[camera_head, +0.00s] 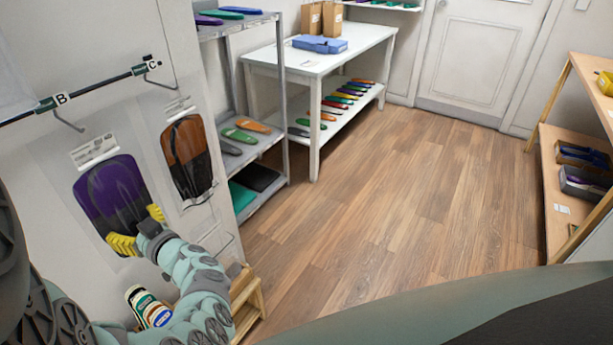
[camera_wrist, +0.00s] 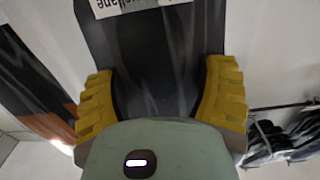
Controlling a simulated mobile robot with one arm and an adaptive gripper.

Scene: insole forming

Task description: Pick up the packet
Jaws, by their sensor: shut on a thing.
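The packet (camera_head: 104,193) is a clear bag with a purple and black insole and a white label at its top. It is upright in front of the white wall panel, below hook B (camera_head: 76,123). I cannot tell whether its top is still on the hook. My gripper (camera_head: 139,229) has its yellow fingers shut on the lower side edges of the packet. In the wrist view, the dark end of the packet (camera_wrist: 150,60) sits between both fingers of my gripper (camera_wrist: 160,98), with part of its label at the top edge.
A second packet with an orange and black insole (camera_head: 187,157) hangs close by on the right, below hook C (camera_head: 155,76). A grey shelf rack (camera_head: 284,100) with insoles stands beyond the panel. The wooden floor (camera_head: 400,190) is clear. A wooden shelf (camera_head: 548,190) stands at right.

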